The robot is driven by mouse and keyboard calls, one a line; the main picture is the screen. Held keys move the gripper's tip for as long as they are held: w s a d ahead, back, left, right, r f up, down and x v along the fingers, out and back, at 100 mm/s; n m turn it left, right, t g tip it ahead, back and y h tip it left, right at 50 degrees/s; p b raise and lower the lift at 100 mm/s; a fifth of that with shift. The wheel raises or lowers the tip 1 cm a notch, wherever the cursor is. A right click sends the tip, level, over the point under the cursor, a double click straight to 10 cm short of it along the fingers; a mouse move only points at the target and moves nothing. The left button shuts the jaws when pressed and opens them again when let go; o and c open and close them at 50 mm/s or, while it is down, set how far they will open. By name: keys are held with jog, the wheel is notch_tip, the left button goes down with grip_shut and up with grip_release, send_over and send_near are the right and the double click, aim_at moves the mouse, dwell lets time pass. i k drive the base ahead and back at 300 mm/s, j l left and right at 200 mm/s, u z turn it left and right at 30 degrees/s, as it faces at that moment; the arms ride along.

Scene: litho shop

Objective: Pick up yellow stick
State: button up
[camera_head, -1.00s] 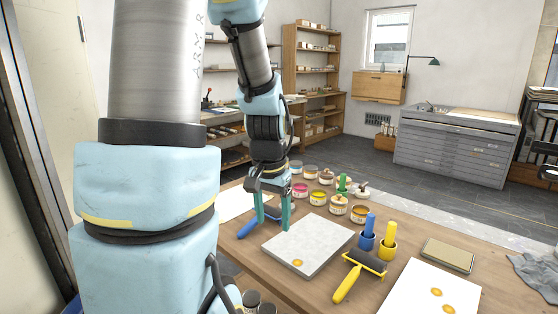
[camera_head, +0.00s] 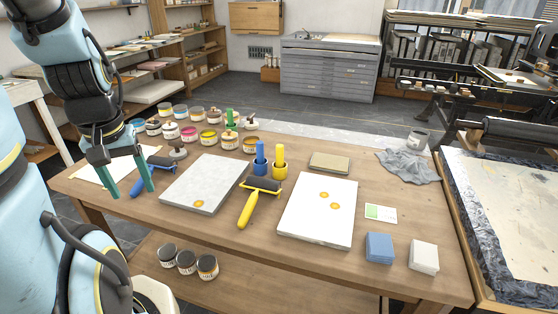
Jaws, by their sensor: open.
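A yellow stick (camera_head: 280,153) stands upright in a yellow cup (camera_head: 279,171) at the back middle of the table. A blue stick (camera_head: 260,152) in a blue cup (camera_head: 260,168) stands just left of it. My gripper (camera_head: 132,192) is at the left end of the table, well left of the yellow stick. Its two teal fingers are apart and point down, with nothing held between them. They are in front of or above a blue-handled roller (camera_head: 158,165); the height is hard to tell.
A yellow-handled roller (camera_head: 260,187) lies in front of the cups. A grey slab (camera_head: 204,183) and a white slab (camera_head: 318,211) flank it. Several ink jars (camera_head: 208,140) and a green stick (camera_head: 229,117) stand behind. A blue block (camera_head: 379,248) and a white block (camera_head: 423,257) sit at front right.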

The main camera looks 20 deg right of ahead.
aim_at(279, 148)
jog(key=i+j, duration=0.25)
jog(key=i+j+z, duration=0.1)
jog(key=i+j, duration=0.15)
jog(key=j, duration=0.15)
jog(key=i+j+z, duration=0.1)
jog(key=j, duration=0.25)
jog(key=i+j, duration=0.35)
jog(key=i+j+z, duration=0.1)
jog(key=j, duration=0.25)
jog(key=i+j, duration=0.3)
jog(key=i+j+z, duration=0.1)
jog(key=j, duration=0.35)
jog(key=i+j+z, duration=0.1)
jog(key=i+j, duration=0.2)
jog(key=j, duration=0.1)
